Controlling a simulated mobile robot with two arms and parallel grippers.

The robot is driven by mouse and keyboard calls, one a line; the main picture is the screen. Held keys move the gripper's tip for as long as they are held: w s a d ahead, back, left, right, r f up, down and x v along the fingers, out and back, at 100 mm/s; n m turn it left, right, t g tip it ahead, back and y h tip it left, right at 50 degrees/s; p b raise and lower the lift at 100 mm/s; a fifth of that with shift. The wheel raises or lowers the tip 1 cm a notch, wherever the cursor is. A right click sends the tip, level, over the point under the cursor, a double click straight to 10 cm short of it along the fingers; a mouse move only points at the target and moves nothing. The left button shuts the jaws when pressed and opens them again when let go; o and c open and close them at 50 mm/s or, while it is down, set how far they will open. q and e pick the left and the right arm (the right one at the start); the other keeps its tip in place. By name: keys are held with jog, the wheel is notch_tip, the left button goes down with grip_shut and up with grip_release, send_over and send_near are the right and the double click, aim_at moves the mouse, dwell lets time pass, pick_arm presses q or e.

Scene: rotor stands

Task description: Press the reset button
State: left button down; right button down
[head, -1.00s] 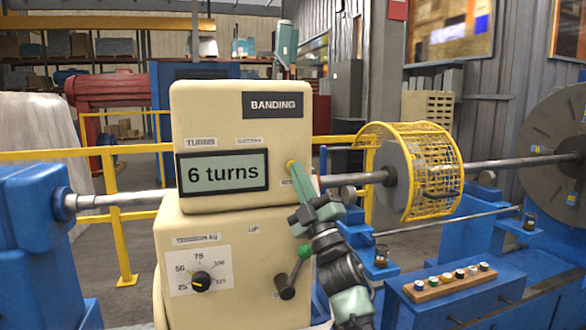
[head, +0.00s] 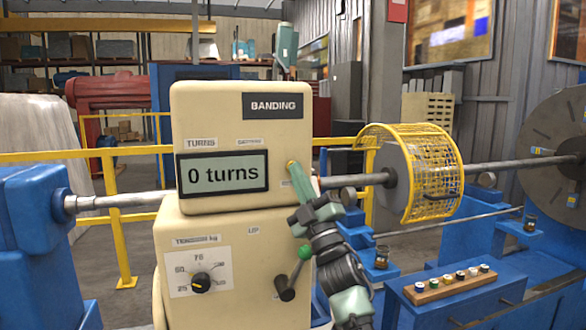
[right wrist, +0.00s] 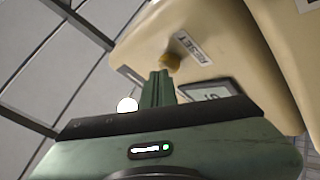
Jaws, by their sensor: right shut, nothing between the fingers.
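The cream banding control box (head: 220,115) stands in the middle of the head view. Its display (head: 222,172) reads "0 turns". My right gripper (head: 295,172) is shut and empty, with its green fingertips at the right edge of the box front, over the button spot. In the right wrist view the round yellow reset button (right wrist: 170,62) sits beside the RESET label (right wrist: 194,48). The shut fingertips (right wrist: 159,76) are right at the button; I cannot tell whether they touch it. My left gripper is not in view.
A dial (head: 201,282) and a green-knobbed lever (head: 304,252) are on the lower box. A yellow mesh guard (head: 432,172) surrounds the shaft at right. A wooden rack of small jars (head: 450,283) sits on the blue bench. A yellow railing runs behind.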

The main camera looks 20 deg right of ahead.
jog(key=shift+s, duration=0.65)
jog(key=s+p, duration=0.2)
jog(key=s, duration=0.3)
jog(key=shift+d, duration=0.1)
dwell(0.5)
